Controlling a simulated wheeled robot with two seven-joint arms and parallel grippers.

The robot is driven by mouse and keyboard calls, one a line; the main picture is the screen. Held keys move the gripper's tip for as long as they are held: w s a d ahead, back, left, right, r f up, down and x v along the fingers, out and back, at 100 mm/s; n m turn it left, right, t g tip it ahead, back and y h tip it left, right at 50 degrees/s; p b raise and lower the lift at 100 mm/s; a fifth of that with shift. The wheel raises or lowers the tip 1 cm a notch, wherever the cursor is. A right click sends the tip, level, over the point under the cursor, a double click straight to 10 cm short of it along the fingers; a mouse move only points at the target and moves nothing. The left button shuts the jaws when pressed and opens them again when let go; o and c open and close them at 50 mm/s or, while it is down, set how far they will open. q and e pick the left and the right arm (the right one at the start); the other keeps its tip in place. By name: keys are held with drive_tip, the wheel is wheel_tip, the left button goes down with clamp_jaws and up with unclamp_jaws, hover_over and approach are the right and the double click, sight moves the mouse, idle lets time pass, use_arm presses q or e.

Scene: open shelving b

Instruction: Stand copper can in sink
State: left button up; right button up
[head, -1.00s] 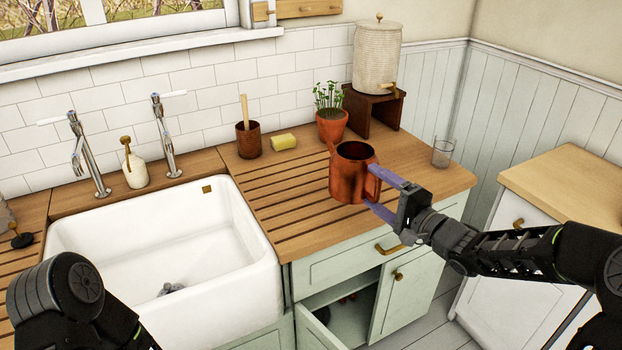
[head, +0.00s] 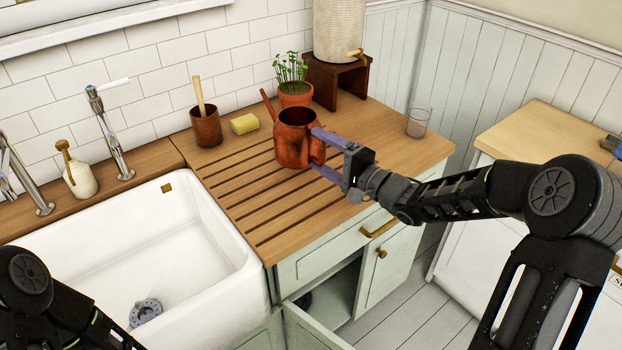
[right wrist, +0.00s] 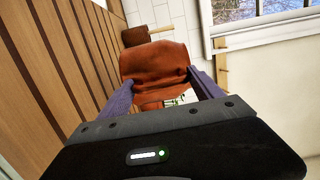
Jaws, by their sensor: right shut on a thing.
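The copper can (head: 296,142) is upright over the slatted wooden drainboard, right of the sink, with its spout toward the back left. I cannot tell whether its base touches the wood. My right gripper (head: 319,153) is shut on its right side, where the handle is. In the right wrist view the can (right wrist: 155,65) fills the space between the purple fingers. The white sink (head: 110,270) is at the lower left, empty, with a grey drain in its floor. My left arm shows at the lower left, but its gripper is out of view.
A brown cup with a brush (head: 206,128), a yellow sponge (head: 244,124) and a potted plant (head: 295,94) stand behind the can. A glass (head: 418,120) stands at the right. Taps and a soap bottle (head: 79,176) line the sink's back. A cabinet door (head: 310,330) hangs open below.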

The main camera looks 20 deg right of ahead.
sight(322, 165)
wheel_tip(322, 165, down, 4)
drive_tip(key=shift+f, duration=0.15)
wheel_tip(322, 165, down, 3)
drive_tip(key=shift+f+p, duration=0.1)
drive_tip(key=shift+p, duration=0.2)
drive_tip(key=shift+f, duration=0.25)
drive_tip(key=shift+f, duration=0.15)
drive_tip(key=o, duration=1.7)
